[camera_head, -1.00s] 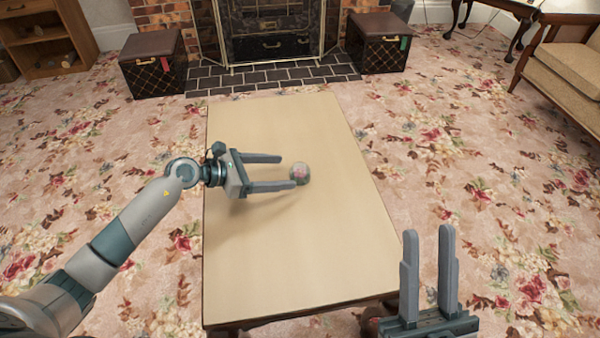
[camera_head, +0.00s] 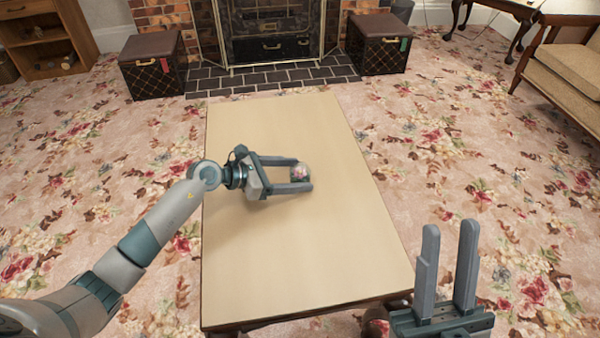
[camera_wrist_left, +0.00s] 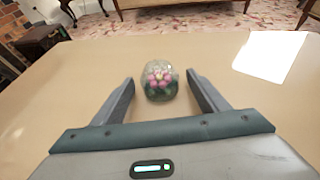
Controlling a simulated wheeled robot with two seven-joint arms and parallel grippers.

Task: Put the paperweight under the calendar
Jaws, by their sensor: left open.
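The paperweight (camera_head: 300,172) is a clear glass ball with pink flowers and green inside. It rests on the table right of the middle, towards the far half. My left gripper (camera_head: 303,176) is open low over the table, its two fingers on either side of the paperweight near their tips. In the left wrist view the paperweight (camera_wrist_left: 159,80) sits between the fingertips, with a gap visible on both sides. My right gripper (camera_head: 450,226) is open and empty, in front of the table's near right corner. I cannot make out a calendar in either view.
The pale tabletop (camera_head: 290,260) is otherwise clear in the head view. A bright white patch (camera_wrist_left: 272,55) shows on it in the left wrist view; I cannot tell if it is glare. Two dark boxes (camera_head: 153,75) (camera_head: 380,50) flank the fireplace beyond. A chair (camera_head: 565,65) stands right.

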